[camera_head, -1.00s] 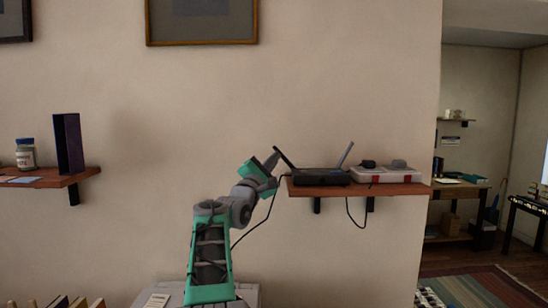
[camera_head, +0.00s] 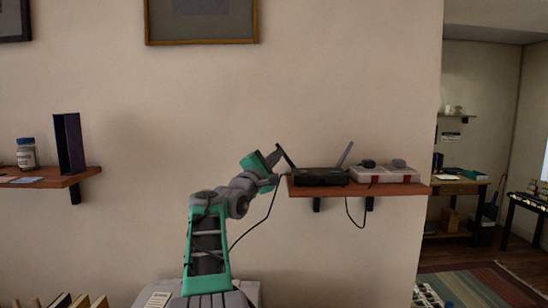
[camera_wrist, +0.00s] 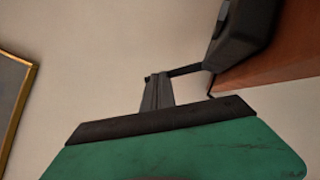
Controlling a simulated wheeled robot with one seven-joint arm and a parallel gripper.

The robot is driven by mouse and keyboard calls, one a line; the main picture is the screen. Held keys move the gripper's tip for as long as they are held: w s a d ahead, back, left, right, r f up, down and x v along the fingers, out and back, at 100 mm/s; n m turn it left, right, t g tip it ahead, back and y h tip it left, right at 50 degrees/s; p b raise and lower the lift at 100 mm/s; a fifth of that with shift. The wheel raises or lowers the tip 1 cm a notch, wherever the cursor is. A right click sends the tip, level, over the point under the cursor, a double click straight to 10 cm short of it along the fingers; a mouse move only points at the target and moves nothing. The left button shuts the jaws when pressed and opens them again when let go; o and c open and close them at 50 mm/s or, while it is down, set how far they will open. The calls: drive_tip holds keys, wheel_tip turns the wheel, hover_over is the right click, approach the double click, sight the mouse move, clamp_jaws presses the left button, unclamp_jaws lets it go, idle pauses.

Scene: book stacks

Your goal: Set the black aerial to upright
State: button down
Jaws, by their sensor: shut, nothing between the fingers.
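A black router (camera_head: 320,177) sits at the left end of a wooden wall shelf (camera_head: 400,189). Its black aerial (camera_head: 286,155) rises from its left side and leans to the left, out past the shelf end. A grey aerial (camera_head: 345,154) on its right side leans to the right. My gripper (camera_head: 278,155) is shut and empty, at the left side of the black aerial. In the wrist view, the shut fingers (camera_wrist: 157,92) overlap the end of the black aerial (camera_wrist: 184,70); I cannot tell whether they touch. The router (camera_wrist: 242,32) shows at the upper right there.
A white and red box (camera_head: 384,175) with grey items on top stands right of the router. A cable (camera_head: 355,218) hangs below the shelf. Another shelf (camera_head: 60,180) with a jar and a dark upright object is at the left. The wall between is clear.

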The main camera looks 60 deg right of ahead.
drive_tip(key=shift+m+g, duration=0.3)
drive_tip(key=shift+m, duration=0.3)
drive_tip(key=shift+s+d+r+p, duration=0.3)
drive_tip(key=shift+s+r+p, duration=0.1)
drive_tip(key=shift+s+p, duration=0.15)
drive_tip(key=shift+s+d+r+p, duration=0.3)
drive_tip(key=shift+s+r+p, duration=0.2)
drive_tip(key=shift+s, duration=0.1)
drive_tip(key=shift+s+d+r+p, duration=0.35)
drive_tip(key=shift+s+p, duration=0.15)
drive_tip(key=shift+s, duration=0.1)
drive_tip(key=shift+a+f+b, duration=0.15)
drive_tip(key=shift+a+b, duration=0.15)
drive_tip(key=shift+b, duration=0.05)
drive_tip(key=w+a+b, duration=0.1)
drive_tip(key=a+b, duration=0.4)
drive_tip(key=a, duration=0.8)
drive_tip(key=shift+w+a, duration=0.2)
drive_tip(key=shift+w, duration=0.05)
